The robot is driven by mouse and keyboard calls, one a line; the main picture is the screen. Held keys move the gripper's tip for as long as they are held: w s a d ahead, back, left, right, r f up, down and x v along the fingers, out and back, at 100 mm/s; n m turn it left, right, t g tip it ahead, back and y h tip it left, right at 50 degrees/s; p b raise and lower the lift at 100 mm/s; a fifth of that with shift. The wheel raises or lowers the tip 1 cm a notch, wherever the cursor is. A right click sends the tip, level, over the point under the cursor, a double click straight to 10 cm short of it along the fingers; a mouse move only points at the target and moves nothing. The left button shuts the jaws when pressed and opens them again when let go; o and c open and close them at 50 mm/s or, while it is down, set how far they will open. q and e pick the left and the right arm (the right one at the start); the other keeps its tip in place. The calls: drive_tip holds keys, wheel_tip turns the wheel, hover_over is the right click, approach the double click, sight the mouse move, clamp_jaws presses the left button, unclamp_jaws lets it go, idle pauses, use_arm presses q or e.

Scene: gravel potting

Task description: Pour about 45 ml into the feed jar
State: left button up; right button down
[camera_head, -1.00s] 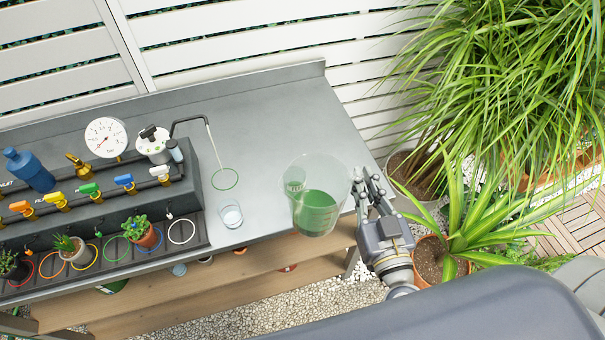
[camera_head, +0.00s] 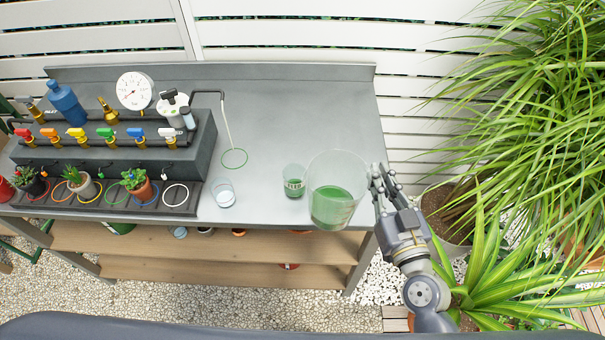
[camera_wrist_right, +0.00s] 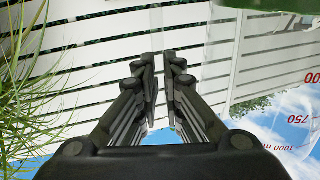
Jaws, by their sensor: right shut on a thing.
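A large clear beaker (camera_head: 336,172) holds green liquid in its lower part and looks close to upright. My right gripper (camera_head: 378,178) is shut on its right side. The small jar (camera_head: 294,170), which looks like the feed jar, stands on the grey bench just left of the beaker. It has a dark label and green in its lower part; its exact level is too small to read. My left gripper is out of view.
A small glass (camera_head: 223,190) stands on the bench (camera_head: 300,110) near a green ring (camera_head: 234,158). A valve rack (camera_head: 130,155) with a gauge (camera_head: 134,90) and small potted plants fills the left. Leafy plants (camera_head: 520,130) crowd the right. The bench's back middle is clear.

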use_arm(q)
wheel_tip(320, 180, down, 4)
drive_tip(key=b, duration=0.3)
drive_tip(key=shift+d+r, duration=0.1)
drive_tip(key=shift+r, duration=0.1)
use_arm(e)
drive_tip(key=w+d+f, duration=0.2)
drive_tip(key=w+d, duration=0.1)
drive_tip(key=w, duration=0.5)
drive_tip(key=w+d+f+n+y, duration=0.1)
drive_tip(key=w+d+f, duration=0.1)
drive_tip(key=w, duration=0.6)
drive_tip(key=shift+d+f+g+y, duration=0.3)
drive_tip(key=shift+d, duration=0.25)
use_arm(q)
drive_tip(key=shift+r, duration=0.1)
use_arm(e)
drive_tip(key=shift+r, duration=0.1)
